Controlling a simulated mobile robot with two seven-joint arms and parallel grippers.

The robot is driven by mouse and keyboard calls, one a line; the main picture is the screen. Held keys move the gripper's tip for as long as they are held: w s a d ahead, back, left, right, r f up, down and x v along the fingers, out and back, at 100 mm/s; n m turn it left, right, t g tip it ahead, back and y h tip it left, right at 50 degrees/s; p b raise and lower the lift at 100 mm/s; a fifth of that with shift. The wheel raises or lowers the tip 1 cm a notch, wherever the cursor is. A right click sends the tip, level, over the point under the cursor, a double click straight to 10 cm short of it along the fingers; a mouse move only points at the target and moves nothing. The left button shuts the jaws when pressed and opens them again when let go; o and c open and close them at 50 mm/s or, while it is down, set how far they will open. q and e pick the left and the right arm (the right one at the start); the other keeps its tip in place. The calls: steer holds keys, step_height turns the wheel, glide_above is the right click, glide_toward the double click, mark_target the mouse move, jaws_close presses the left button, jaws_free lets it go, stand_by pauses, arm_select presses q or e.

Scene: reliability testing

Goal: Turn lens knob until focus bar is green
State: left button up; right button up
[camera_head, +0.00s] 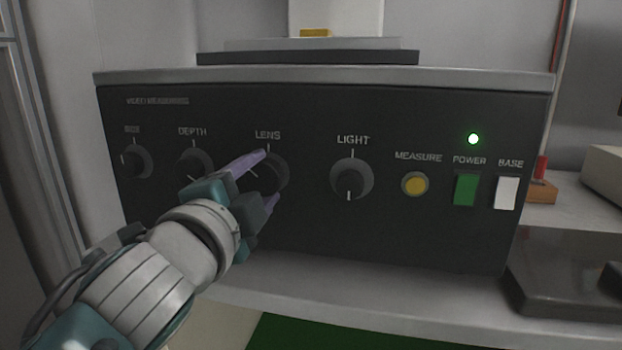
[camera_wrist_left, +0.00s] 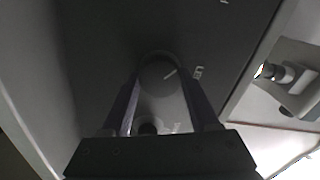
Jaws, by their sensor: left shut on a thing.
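The lens knob (camera_head: 277,172) is a dark round knob under the LENS label on the dark front panel (camera_head: 310,225). My left gripper (camera_head: 267,178) reaches in from the lower left and is shut on this knob, with one purple finger above and one below. In the left wrist view the knob (camera_wrist_left: 158,72) sits between the two fingertips, with a pale pointer line on its face. The fingers hide part of the knob in the head view. No focus bar shows in either view. My right gripper is out of view.
The DEPTH knob (camera_head: 194,163) is close to the left of my gripper, and the LIGHT knob (camera_head: 352,179) is to the right. Farther right are a yellow MEASURE button (camera_head: 414,184), a green POWER switch (camera_head: 466,189) under a lit green lamp (camera_head: 473,139), and a white BASE switch (camera_head: 507,193).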

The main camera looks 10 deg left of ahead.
arm_select(q)
steer(key=shift+n, duration=1.6)
steer(key=o, duration=1.4)
steer(key=shift+c, duration=0.2)
steer(key=shift+s, duration=0.1)
steer(key=shift+s+p, duration=0.3)
steer(key=s+p, duration=0.1)
steer(key=s, duration=0.8)
steer(key=shift+a+p, duration=0.15)
steer(key=shift+p, duration=0.2)
steer(key=shift+s, duration=0.1)
